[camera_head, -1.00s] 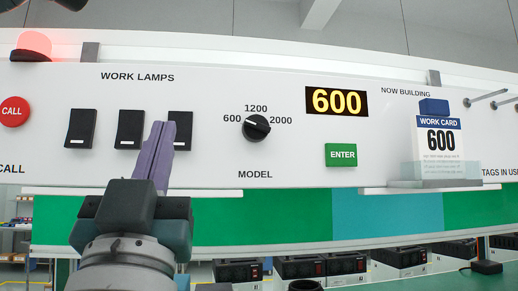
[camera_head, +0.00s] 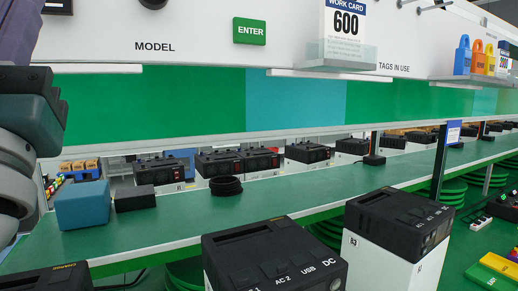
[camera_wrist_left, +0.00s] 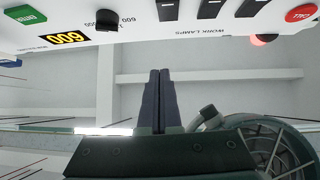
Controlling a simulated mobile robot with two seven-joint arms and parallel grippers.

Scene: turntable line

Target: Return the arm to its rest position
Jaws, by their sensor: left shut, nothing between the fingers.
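My left gripper (camera_wrist_left: 159,100) shows in the left wrist view with its two purple fingers pressed together and nothing between them. It points at a pale background, with the control panel (camera_wrist_left: 205,18) upside down along the top of that view and apart from the fingertips. In the head view my left gripper (camera_head: 20,40) is cut off by the upper left edge, so its fingertips are hidden there. My right gripper is in neither view.
A green shelf (camera_head: 300,205) runs along below the panel, bearing a blue block (camera_head: 82,205), a black block (camera_head: 135,198) and a black ring (camera_head: 226,185). Black-topped power units (camera_head: 275,255) stand in front. Coloured tags (camera_head: 477,57) sit on a ledge at the upper right.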

